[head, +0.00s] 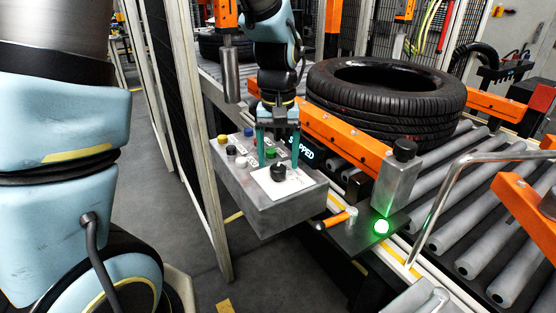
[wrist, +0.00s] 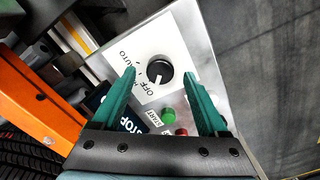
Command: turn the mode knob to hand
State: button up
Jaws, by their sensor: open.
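The black mode knob (head: 278,173) sits on a white label plate on the sloping top of a grey control box (head: 262,215). In the wrist view the knob (wrist: 160,70) shows a white pointer mark on the side towards the word OFF. AUTO is also readable; another label between them is partly hidden by a finger. My gripper (head: 278,158) is open, its two green fingers pointing down over the box close to the knob. In the wrist view the fingertips (wrist: 159,74) appear on either side of the knob; whether they touch it I cannot tell.
A tyre (head: 385,100) lies on the roller conveyor behind an orange rail (head: 345,137). A fence post (head: 203,170) stands left of the box.

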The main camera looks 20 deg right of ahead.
jog(key=shift+f, duration=0.8)
jog(key=shift+c, duration=0.3)
grip_shut()
